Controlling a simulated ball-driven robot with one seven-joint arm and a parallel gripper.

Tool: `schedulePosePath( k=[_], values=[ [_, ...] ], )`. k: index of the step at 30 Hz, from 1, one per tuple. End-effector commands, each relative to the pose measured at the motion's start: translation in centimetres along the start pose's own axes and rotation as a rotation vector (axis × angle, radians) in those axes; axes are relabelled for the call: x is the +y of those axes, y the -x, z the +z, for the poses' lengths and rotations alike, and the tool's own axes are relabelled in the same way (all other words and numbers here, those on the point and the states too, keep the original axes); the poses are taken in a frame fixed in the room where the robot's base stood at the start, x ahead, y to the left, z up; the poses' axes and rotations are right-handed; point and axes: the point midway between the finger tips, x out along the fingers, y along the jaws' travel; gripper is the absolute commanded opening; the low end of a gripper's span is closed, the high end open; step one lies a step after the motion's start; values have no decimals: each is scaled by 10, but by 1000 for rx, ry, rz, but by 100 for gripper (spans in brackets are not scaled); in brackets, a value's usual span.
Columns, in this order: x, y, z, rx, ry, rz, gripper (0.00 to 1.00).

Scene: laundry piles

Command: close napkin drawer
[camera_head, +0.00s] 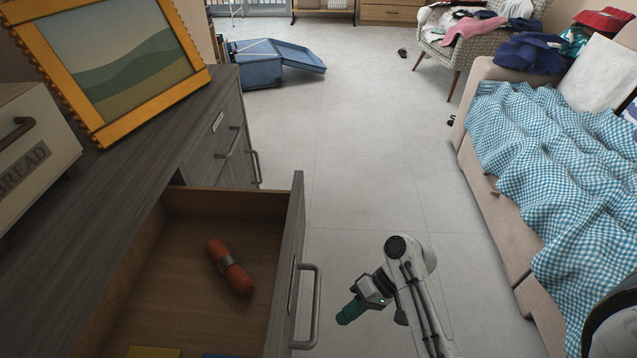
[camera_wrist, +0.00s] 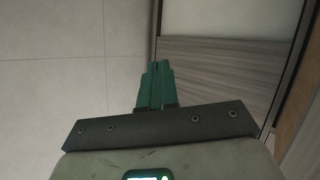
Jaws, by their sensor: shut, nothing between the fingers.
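The napkin drawer (camera_head: 297,215) is pulled out of the grey wooden cabinet (camera_head: 168,150), its inside open to view. A rolled orange-red napkin with a grey band (camera_head: 230,266) lies in it. The drawer's metal bar handle (camera_head: 317,305) is on its front, facing right. My gripper (camera_head: 346,315) is to the right of the handle, apart from it in the head view. In the wrist view my gripper (camera_wrist: 156,84) has its green fingers together with nothing between them. A grey wood-grain panel (camera_wrist: 225,75) lies beyond the fingers there; I cannot tell which part it is.
A yellow-framed picture (camera_head: 105,128) and a bread box (camera_head: 35,150) stand on the cabinet top. A sofa with a blue checked blanket (camera_head: 560,170) is at right. A blue open case (camera_head: 258,68) lies on the floor farther back.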

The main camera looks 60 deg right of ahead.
Motion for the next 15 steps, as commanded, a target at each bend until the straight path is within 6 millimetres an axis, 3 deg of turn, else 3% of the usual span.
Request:
schedulePosePath(
  k=[1, 8, 15],
  values=[
    [-16, 22, -6, 27, -23, -51, 0],
    [-52, 86, -31, 146, -90, -287, 0],
    [-87, 169, -54, 300, -119, -532, 0]
  ],
)
